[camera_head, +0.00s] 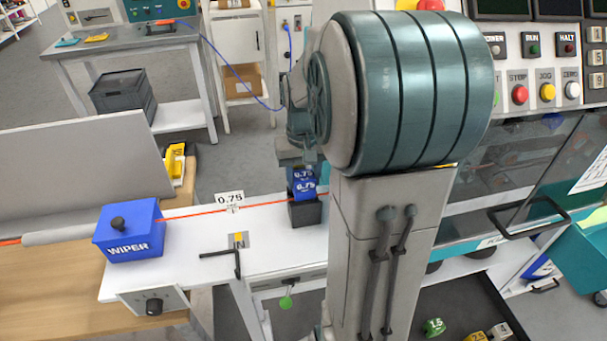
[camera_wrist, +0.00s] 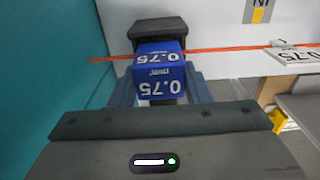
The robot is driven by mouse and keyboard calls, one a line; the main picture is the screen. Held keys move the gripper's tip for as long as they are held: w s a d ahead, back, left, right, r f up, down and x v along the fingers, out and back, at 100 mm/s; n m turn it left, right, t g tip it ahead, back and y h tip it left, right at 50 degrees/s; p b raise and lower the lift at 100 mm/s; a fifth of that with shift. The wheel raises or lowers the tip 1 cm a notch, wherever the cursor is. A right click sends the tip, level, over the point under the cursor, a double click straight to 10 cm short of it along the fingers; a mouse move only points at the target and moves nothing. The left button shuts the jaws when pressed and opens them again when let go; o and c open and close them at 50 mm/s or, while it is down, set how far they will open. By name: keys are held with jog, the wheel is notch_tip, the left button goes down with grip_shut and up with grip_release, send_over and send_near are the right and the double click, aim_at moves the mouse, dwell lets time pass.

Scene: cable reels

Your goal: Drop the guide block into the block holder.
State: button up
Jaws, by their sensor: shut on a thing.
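The blue guide block (camera_head: 305,188), marked 0.75, is between the fingers of my gripper (camera_head: 304,174), which is shut on it. In the wrist view the block (camera_wrist: 160,82) shows two 0.75 labels, upside down, with a finger on either side. The dark block holder (camera_head: 305,213) stands on the white table below the block in the head view. In the wrist view the holder (camera_wrist: 158,28) shows beyond the block and is partly hidden by it. The block's lower edge overlaps the holder's top in the picture; I cannot tell whether it is inside.
An orange-red cable (camera_head: 265,204) runs across the white table (camera_head: 190,262) past the holder. A blue WIPER box (camera_head: 129,232) sits left. A 0.75 sign (camera_head: 230,199) stands just left of the holder. An open dark drawer (camera_head: 455,308) with several weights or blocks is lower right.

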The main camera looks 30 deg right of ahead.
jog(key=shift+f+b, duration=1.1)
jog(key=shift+f, duration=0.5)
jog(key=o, duration=1.1)
